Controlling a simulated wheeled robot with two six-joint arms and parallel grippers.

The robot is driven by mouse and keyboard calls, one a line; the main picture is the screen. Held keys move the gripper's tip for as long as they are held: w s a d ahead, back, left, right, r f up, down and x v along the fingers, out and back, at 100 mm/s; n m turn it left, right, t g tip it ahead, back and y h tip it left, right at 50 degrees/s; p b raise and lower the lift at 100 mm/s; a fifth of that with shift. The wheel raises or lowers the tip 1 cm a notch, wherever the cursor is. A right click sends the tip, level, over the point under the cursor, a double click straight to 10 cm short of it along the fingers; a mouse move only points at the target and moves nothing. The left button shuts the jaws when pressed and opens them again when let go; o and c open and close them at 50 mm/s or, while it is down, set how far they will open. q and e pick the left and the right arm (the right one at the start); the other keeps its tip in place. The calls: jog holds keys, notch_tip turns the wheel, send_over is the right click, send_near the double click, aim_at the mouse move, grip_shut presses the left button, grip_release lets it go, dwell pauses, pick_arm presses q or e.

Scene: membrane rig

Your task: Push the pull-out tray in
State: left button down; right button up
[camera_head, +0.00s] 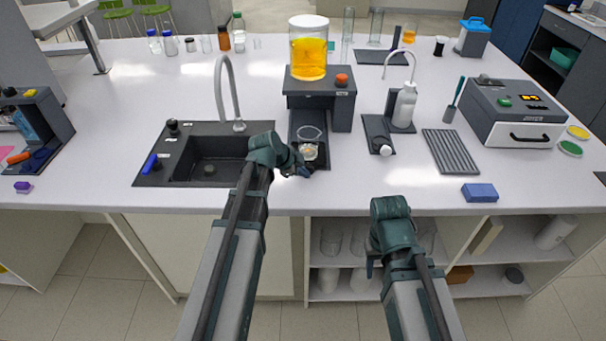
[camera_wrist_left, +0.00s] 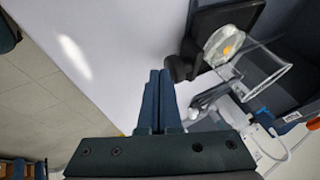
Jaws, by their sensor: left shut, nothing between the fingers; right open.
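The pull-out tray (camera_head: 323,157) is dark and sticks out toward me from under the dark rig (camera_head: 343,110), which carries a clear cylinder of orange liquid (camera_head: 308,58). A clear glass cup (camera_head: 310,132) and a small round pale piece (camera_head: 309,152) are on it. In the left wrist view the tray (camera_wrist_left: 205,52) shows with a dark knob (camera_wrist_left: 178,69) at its front. My left gripper (camera_head: 304,172) is at the tray's front end. In the wrist view its fingers (camera_wrist_left: 160,73) are shut and empty beside the knob; contact cannot be told. My right gripper (camera_head: 372,262) is open, below the counter's front edge.
A dark sink (camera_head: 180,178) with a tall tap (camera_head: 219,85) lies left of the tray. A wash bottle (camera_head: 404,104), a ribbed mat (camera_head: 451,151) and a blue block (camera_head: 479,192) are on the right. The counter front between the tray and block is clear.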

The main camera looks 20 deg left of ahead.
aim_at(304, 136)
pick_arm(q)
jog(key=shift+w, duration=0.15)
jog(key=w+a, duration=0.1)
jog(key=w, duration=0.4)
jog(key=w+a, duration=0.2)
jog(key=w, duration=0.3)
jog(key=w+a, duration=0.1)
jog(key=w, duration=0.5)
jog(key=shift+a, duration=0.35)
jog(key=shift+w+a+r, duration=0.1)
jog(key=shift+w+a, duration=0.05)
jog(key=shift+w, duration=0.35)
